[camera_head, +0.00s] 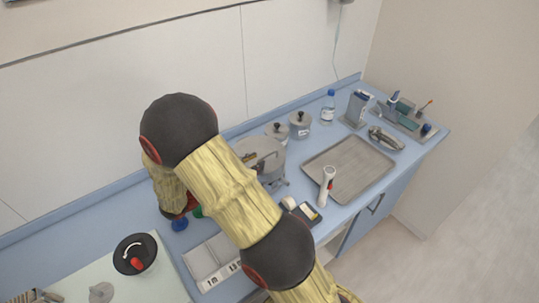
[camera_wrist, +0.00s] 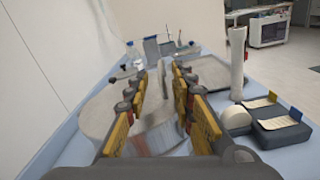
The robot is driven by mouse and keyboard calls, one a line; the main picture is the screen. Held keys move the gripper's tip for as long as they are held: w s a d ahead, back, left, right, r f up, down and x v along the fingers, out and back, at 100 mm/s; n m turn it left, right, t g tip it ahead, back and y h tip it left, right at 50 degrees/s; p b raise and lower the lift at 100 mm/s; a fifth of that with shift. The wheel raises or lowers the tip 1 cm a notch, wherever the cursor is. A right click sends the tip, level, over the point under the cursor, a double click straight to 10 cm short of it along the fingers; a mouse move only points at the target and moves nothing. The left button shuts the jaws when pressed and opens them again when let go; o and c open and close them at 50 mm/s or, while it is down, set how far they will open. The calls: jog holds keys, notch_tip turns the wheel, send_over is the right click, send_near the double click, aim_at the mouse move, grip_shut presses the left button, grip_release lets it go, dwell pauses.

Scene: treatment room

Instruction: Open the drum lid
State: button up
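The drum (camera_head: 268,150) is a grey metal round vessel on the blue counter, partly hidden behind my arm in the head view. In the wrist view its pale grey round top (camera_wrist: 98,112) shows left of and between my fingers. My gripper (camera_wrist: 160,76) is open, with its yellow-and-black fingers apart over the drum. A thin, blurred grey upright part shows between the fingertips; I cannot tell whether they touch it. In the head view my gripper is mostly hidden by my arm, with a yellow finger part showing beside the drum. The lid appears to lie on the drum.
Two small lidded pots (camera_head: 300,124) and a bottle (camera_head: 328,106) stand behind the drum. A metal tray (camera_head: 350,168), a white upright device (camera_head: 326,186) and a dark box (camera_head: 307,213) are to its right. The tray's middle is empty.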

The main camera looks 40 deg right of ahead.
aim_at(275, 152)
jog(key=d, duration=0.5)
jog(key=d+b, duration=0.1)
jog(key=d, duration=0.1)
jog(key=shift+s+d, duration=0.15)
jog(key=shift+s, duration=0.1)
jog(key=shift+c, duration=0.7)
grip_shut()
jog(key=shift+r, duration=0.1)
